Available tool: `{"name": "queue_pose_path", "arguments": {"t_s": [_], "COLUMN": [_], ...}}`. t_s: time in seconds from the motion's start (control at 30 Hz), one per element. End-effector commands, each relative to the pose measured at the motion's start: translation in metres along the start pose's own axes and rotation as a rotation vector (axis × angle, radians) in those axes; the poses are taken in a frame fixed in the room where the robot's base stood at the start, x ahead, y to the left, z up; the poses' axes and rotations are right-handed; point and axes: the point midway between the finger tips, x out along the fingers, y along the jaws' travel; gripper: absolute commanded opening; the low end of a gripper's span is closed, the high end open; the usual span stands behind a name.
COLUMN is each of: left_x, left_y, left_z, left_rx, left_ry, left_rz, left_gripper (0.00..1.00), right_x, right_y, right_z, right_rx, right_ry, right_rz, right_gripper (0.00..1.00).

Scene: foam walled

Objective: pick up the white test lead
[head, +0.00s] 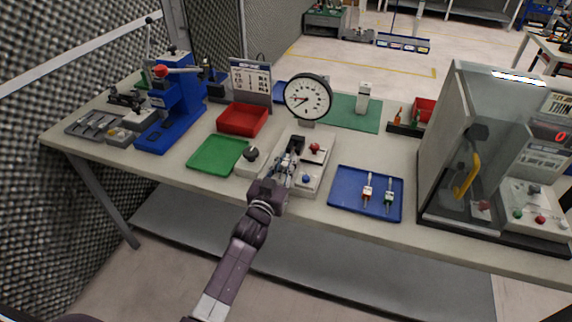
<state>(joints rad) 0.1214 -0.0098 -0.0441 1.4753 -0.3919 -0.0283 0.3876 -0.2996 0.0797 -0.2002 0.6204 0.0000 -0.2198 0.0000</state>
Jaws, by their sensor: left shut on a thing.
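My left gripper (287,164) is shut over the pale grey test unit (308,184) at the front middle of the bench. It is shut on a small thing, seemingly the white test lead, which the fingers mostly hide. I cannot tell whether that thing touches the unit. My right gripper is not in view.
A round dial gauge (307,96) stands behind the gripper. A green tray (217,154) and a red bin (242,120) lie to the left, with a blue press (172,105) beyond. A clear-walled cabinet (458,160) blocks the right side. The bench's front edge is close.

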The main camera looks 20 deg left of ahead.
Motion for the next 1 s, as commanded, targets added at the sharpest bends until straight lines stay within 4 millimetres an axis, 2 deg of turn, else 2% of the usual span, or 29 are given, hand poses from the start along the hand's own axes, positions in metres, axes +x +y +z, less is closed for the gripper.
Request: {"name": "queue_pose_path", "arguments": {"t_s": [0.27, 0.47, 0.67, 1.0], "left_x": [0.000, 0.000, 0.000, 0.000], "left_y": [0.000, -0.001, -0.001, 0.000], "left_z": [-0.001, -0.017, -0.055, -0.148], "left_rx": [0.001, 0.003, 0.003, 0.003], "left_ry": [0.001, 0.003, 0.008, 0.007], "left_rz": [0.000, 0.000, 0.001, 0.001], "left_gripper": [0.00, 0.00, 0.00, 0.00], "right_x": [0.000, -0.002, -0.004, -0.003], "right_y": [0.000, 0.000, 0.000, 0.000], "right_z": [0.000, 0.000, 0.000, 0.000], "right_rx": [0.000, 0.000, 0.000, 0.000], "right_ry": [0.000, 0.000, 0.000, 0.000], "right_rz": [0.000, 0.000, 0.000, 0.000], "right_gripper": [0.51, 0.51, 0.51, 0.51]}}
